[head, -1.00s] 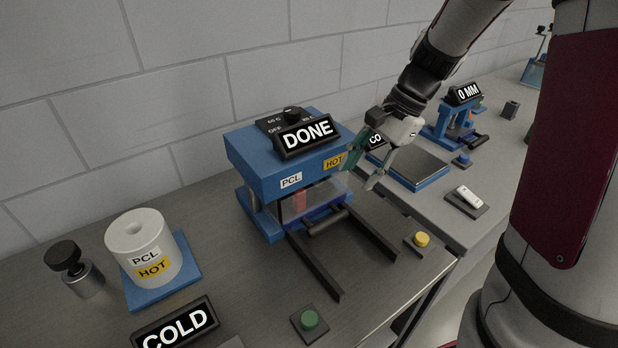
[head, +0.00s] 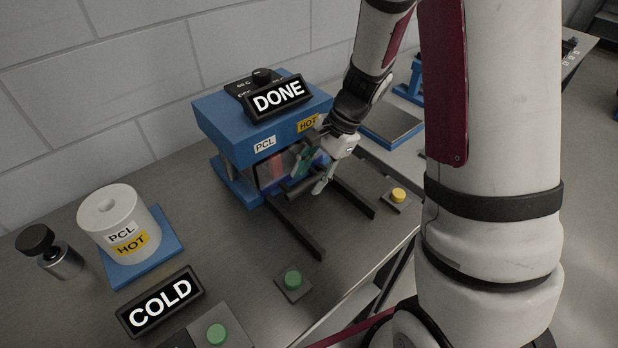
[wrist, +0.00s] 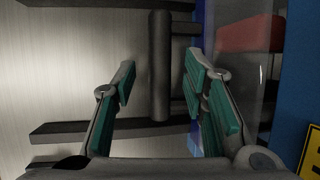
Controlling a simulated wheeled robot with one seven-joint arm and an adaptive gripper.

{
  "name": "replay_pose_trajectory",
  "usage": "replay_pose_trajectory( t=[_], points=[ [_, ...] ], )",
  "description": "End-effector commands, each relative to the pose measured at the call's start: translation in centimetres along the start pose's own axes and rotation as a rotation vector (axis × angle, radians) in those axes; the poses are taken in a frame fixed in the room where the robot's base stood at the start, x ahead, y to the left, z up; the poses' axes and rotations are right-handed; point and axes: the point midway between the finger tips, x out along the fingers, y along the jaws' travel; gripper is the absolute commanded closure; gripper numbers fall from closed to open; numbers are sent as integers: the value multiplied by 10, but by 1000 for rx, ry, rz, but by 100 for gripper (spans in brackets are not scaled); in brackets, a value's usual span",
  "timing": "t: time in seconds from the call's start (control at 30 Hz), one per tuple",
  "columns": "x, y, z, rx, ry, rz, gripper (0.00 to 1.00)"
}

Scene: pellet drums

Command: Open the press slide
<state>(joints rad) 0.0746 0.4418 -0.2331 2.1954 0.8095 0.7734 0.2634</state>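The blue press (head: 236,124) stands against the wall with a DONE display on top and PCL and HOT labels on its front. The slide's dark bar handle (head: 297,190) is at the press front, close in by the clear guard, between two dark rails (head: 298,231). My gripper (head: 312,174) is at the handle's right end, fingers spread. In the wrist view the handle (wrist: 159,65) lies between the two open green-padded fingers with a gap on each side. A red block (wrist: 250,33) shows behind the clear guard (wrist: 241,75). My gripper partly hides the press opening.
A white PCL HOT drum (head: 120,228) stands on a blue base at the left, beside a dark-knobbed cylinder (head: 50,252). A COLD display (head: 161,301), green buttons (head: 292,280) and a yellow button (head: 398,195) are on the bench. The bench in front of the rails is mostly clear.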

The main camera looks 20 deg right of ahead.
Motion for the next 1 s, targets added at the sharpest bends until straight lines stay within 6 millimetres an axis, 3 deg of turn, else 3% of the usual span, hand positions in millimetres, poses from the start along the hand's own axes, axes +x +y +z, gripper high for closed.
replay_pose_trajectory(
  t=[0.17,0.43,0.47,0.63,1.0],
  points=[
    [11,0,0,-1,0,0,60],
    [12,0,0,-1,0,0,60],
    [12,0,0,-1,0,0,63],
    [12,0,0,-1,0,0,100],
    [12,-1,-3,0,0,0,100]
  ],
)
